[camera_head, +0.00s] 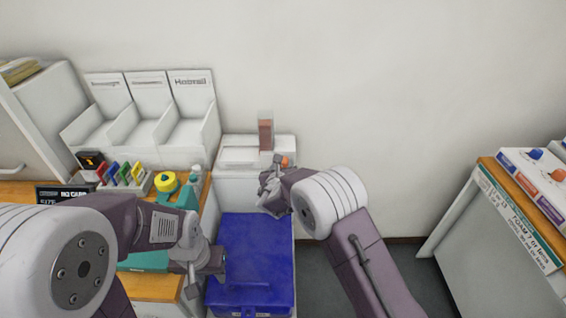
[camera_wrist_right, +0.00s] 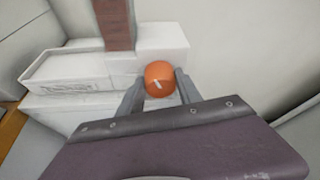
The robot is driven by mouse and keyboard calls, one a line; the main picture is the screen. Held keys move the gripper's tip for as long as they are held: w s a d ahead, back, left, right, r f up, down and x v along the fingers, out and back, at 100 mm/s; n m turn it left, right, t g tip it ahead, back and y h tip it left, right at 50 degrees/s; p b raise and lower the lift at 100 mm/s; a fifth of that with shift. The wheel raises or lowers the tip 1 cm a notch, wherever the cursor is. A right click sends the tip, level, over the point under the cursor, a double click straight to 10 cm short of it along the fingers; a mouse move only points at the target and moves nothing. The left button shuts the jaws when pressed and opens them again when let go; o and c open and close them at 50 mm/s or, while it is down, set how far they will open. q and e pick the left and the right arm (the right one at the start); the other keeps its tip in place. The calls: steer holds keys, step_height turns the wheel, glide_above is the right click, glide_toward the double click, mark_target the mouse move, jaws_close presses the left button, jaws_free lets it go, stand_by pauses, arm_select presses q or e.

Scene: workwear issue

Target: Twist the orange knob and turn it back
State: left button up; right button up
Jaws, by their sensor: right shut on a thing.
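The orange knob (camera_head: 284,161) sits on the front of a white dispenser-like unit (camera_head: 256,177) against the back wall. In the right wrist view the knob (camera_wrist_right: 159,77) shows as a round orange cap with a short white mark that slants slightly. My right gripper (camera_wrist_right: 157,91) has one finger on each side of the knob and is shut on it. In the head view my right gripper (camera_head: 277,168) partly hides the knob. My left gripper (camera_head: 218,262) is over the left edge of a blue lidded box, away from the knob; its fingers are hard to make out.
The blue box (camera_head: 255,245) stands below the white unit. White compartment bins (camera_head: 150,115), coloured tabs (camera_head: 122,174) and a yellow-topped roll (camera_head: 166,182) are on the left counter. A panel with blue and orange knobs (camera_head: 536,154) is at the far right. Floor shows between.

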steer(key=shift+a+n+h+p, duration=0.15)
steer(key=shift+n+h+p, duration=0.7)
steer(key=shift+n, duration=0.35)
steer(key=shift+a+f+n+t+h+b, duration=0.15)
steer(key=shift+n+t+h, duration=0.35)
steer(key=shift+n, duration=0.75)
steer(key=shift+f+n+t+h+b, duration=0.1)
steer(key=shift+n+t+h+b, duration=0.2)
steer(key=shift+n+h, duration=0.65)
steer(key=shift+a+f+n+t+h+b, duration=0.1)
steer(key=shift+f+n+t+h+b, duration=0.2)
steer(key=shift+n, duration=1.2)
steer(key=shift+r, duration=0.2)
steer(key=o, duration=1.4)
steer(key=shift+c, duration=0.2)
steer(key=shift+f, duration=0.1)
